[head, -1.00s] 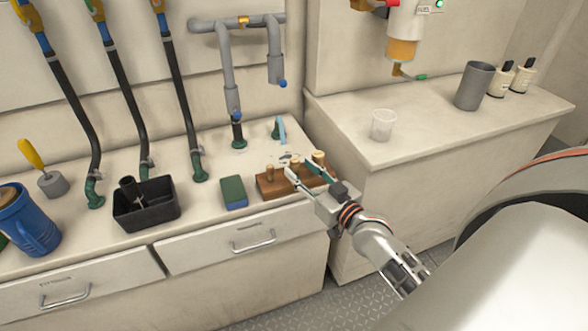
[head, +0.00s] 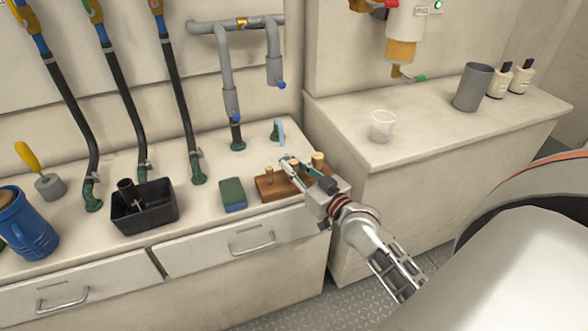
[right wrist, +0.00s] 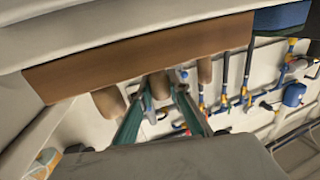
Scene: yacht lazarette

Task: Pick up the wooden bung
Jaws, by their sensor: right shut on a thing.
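A brown wooden block (head: 268,188) stands on the counter with three pale wooden bungs upright in it. My right gripper (head: 293,168) is at the block and shut on the middle wooden bung (right wrist: 158,84). In the right wrist view, the green fingers of the gripper (right wrist: 160,100) lie either side of this bung, which is still at the block (right wrist: 130,65). The smallest bung (head: 269,174) stands to the left and the largest bung (head: 318,160) to the right, both outside the fingers. My left gripper is not in view.
A green and blue sponge (head: 233,195) lies left of the block. A black tray (head: 145,212) and a blue mug (head: 25,232) stand farther left. Hoses and grey pipes (head: 228,70) rise behind. A clear cup (head: 382,125) stands on the right-hand counter.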

